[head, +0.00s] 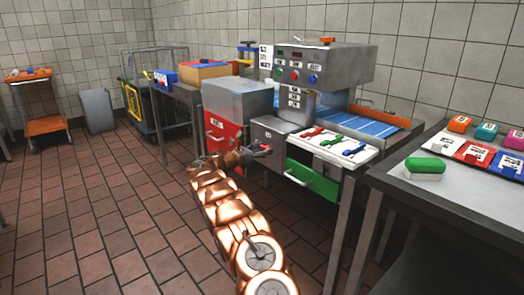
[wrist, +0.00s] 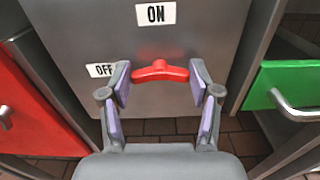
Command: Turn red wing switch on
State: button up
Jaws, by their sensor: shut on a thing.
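The red wing switch (wrist: 160,71) sits on the front of a grey metal box (wrist: 200,30), seen close up in the wrist view. Its wings lie roughly level across the picture, with a small nub at the top middle. An ON label (wrist: 156,14) is above it and an OFF label (wrist: 101,70) is to its left, partly covered by a finger. My gripper (wrist: 161,88) has one finger at each end of the wings and is shut on the switch. In the head view my gripper (head: 262,151) is at the front of the grey box (head: 272,131).
A red drawer (wrist: 30,105) is left of the box and a green drawer with a handle (wrist: 285,88) is right. A panel with red, green and blue switches (head: 333,147) is above the green drawer. A table (head: 440,195) stands at the right; tiled floor is open at left.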

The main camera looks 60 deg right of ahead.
jog(key=shift+f, duration=0.1)
jog(key=m+b, duration=0.3)
jog(key=m, duration=0.1)
jog(key=shift+f+b, duration=0.2)
jog(key=shift+b, duration=0.15)
jog(key=m+b, duration=1.3)
jog(key=shift+s+m, duration=0.15)
jog(key=shift+m, duration=0.15)
jog(key=shift+r, duration=0.1)
jog(key=o, duration=1.1)
jog(key=shift+o, duration=0.2)
jog(key=shift+a, duration=0.1)
